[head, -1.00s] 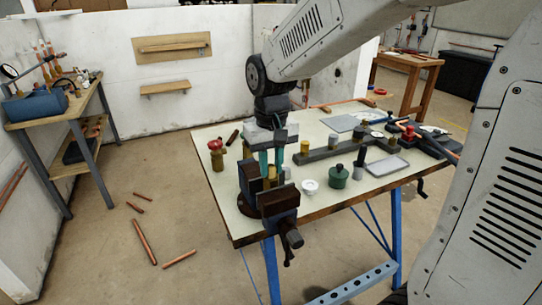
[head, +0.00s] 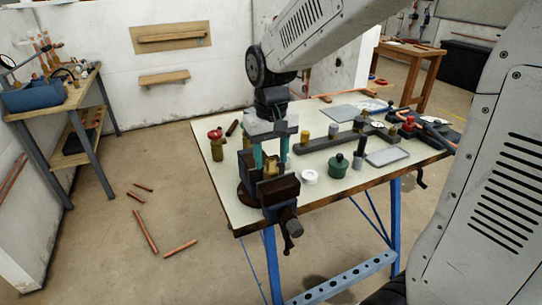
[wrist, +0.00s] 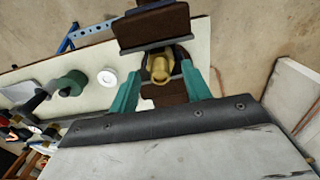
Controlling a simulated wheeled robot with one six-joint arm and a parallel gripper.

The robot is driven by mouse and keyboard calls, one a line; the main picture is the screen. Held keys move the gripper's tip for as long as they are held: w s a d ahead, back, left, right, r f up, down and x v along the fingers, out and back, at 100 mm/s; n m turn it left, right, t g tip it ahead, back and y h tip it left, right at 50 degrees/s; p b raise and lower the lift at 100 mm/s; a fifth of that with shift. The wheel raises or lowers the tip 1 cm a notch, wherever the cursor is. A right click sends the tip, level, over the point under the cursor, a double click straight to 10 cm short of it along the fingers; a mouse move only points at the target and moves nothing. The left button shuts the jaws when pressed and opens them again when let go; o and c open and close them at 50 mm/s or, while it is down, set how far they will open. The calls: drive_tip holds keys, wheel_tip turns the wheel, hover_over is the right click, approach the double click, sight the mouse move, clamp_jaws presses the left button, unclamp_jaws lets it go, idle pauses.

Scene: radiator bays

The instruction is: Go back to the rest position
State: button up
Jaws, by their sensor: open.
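My gripper (head: 271,150) is above the vise at the near left of the workbench, its teal fingers pointing down. The fingers stand apart in the wrist view (wrist: 163,92). A brass fitting (wrist: 160,66) sits between the jaws of the dark vise (wrist: 150,28), and it shows in the head view (head: 270,167) just below and between the fingertips. In the wrist view the fingers are on either side of the fitting, with gaps visible. I cannot tell the exact height of the fingertips over it.
On the workbench (head: 228,203) stand a red-topped brass valve (head: 215,143), a white tape roll (head: 309,176), a green pot (head: 339,166), a grey tray (head: 388,157) and a dark rail (head: 330,143). Copper pipes (head: 145,231) lie on the floor. A side bench (head: 70,112) stands left.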

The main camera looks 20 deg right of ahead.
wheel_tip(320, 180, up, 7)
drive_tip(key=shift+r, duration=0.2)
drive_tip(key=s+d+f, duration=0.1)
drive_tip(key=s, duration=1)
drive_tip(key=s+d+t, duration=0.1)
drive_tip(key=s+d, duration=0.1)
drive_tip(key=s, duration=0.9)
drive_tip(key=shift+f, duration=0.4)
drive_tip(key=shift+c, duration=0.3)
